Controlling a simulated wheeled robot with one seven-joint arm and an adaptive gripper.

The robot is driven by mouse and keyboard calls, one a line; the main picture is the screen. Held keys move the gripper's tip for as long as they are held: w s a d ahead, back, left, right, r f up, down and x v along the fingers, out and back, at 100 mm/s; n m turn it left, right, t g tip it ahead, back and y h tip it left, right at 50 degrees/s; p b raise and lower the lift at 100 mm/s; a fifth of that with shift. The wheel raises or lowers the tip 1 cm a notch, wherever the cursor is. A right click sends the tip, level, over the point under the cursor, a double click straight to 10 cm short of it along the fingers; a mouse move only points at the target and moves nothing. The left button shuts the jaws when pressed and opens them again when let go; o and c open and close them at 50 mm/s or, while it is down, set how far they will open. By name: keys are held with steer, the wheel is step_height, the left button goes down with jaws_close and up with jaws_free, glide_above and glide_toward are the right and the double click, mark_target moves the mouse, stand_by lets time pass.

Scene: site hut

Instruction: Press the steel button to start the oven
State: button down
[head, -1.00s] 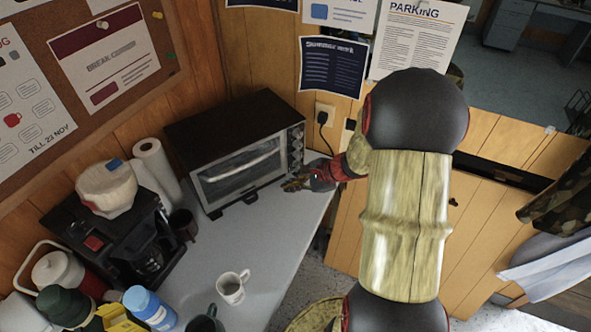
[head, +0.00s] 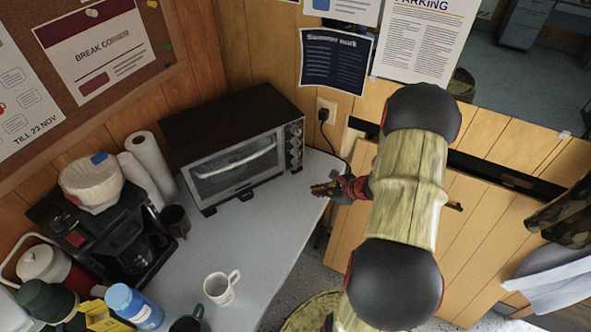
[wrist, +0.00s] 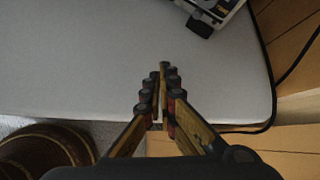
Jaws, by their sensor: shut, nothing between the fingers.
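The toaster oven (head: 233,161) stands at the back of the counter, black on top, with a glass door and a column of controls (head: 294,146) on the right of its front. The steel button is too small to tell apart from the knobs. My gripper (head: 318,189) is shut and empty, over the counter's right edge, in front and to the right of the oven, apart from it. In the wrist view my closed fingertips (wrist: 163,68) point across the counter toward one oven corner and foot (wrist: 200,26) at the top. The control face is mostly out of that view.
The grey counter (head: 262,222) is clear in front of the oven. A white mug (head: 220,288), a coffee maker (head: 110,235) and paper towel rolls (head: 150,168) stand to the left. A cord (head: 330,142) runs from the wall socket behind the counter's right edge.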

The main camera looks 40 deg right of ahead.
mark_target(295, 169)
steer(key=shift+w+d, duration=0.15)
steer(key=shift+w, duration=1.3)
steer(key=shift+w+d, duration=0.15)
steer(key=shift+w, duration=1.35)
steer(key=shift+w+d, duration=0.15)
steer(key=shift+w, duration=1.3)
steer(key=shift+w, duration=0.15)
steer(key=shift+w, duration=0.25)
steer(key=shift+w+d, duration=0.1)
steer(key=shift+w, duration=0.3)
steer(key=shift+s+b, duration=0.15)
steer(key=shift+b, duration=0.15)
steer(key=shift+s, duration=0.7)
